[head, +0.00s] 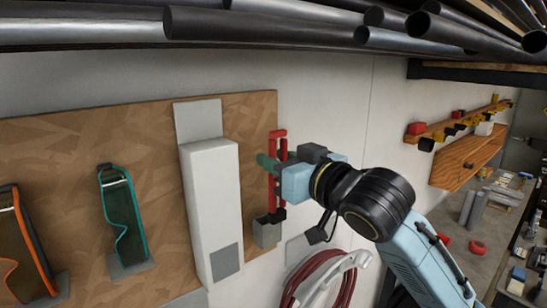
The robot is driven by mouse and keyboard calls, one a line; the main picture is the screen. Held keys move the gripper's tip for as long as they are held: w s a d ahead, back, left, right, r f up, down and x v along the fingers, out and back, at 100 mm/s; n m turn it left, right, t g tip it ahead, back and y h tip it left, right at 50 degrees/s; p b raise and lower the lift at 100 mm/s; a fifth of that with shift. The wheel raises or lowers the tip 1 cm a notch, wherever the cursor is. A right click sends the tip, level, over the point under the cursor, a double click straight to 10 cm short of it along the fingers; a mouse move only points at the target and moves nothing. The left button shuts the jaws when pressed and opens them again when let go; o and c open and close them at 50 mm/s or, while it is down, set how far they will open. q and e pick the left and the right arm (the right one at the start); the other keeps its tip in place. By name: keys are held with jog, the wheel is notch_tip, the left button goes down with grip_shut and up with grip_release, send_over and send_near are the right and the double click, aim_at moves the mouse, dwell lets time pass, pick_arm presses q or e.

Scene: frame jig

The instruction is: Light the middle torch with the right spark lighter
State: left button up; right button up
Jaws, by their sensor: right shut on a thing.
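A red, narrow, frame-shaped tool, which looks like the spark lighter (271,190), stands upright at the right edge of the wooden board. Its lower end is at a small grey holder (267,232); I cannot tell whether it sits in it or just in front. My right gripper (280,162) reaches in from the right and is shut on the upper part of the lighter. The fingers partly hide the lighter. No torch can be made out in this view. My left gripper is not in view.
The wooden board (75,150) holds a tall white box (212,200), teal-framed goggles (122,215) and orange-framed goggles (25,250). A coiled red hose (338,290) hangs below my right arm. Metal pipes (260,28) cross overhead. A cluttered bench (490,235) stands at right.

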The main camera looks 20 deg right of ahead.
jog(key=b+v, duration=0.8)
jog(key=b, duration=0.5)
jog(key=shift+s, duration=0.3)
dwell(2.0)
jog(key=shift+d+b, duration=0.15)
jog(key=shift+b, duration=0.15)
jog(key=shift+r, duration=0.15)
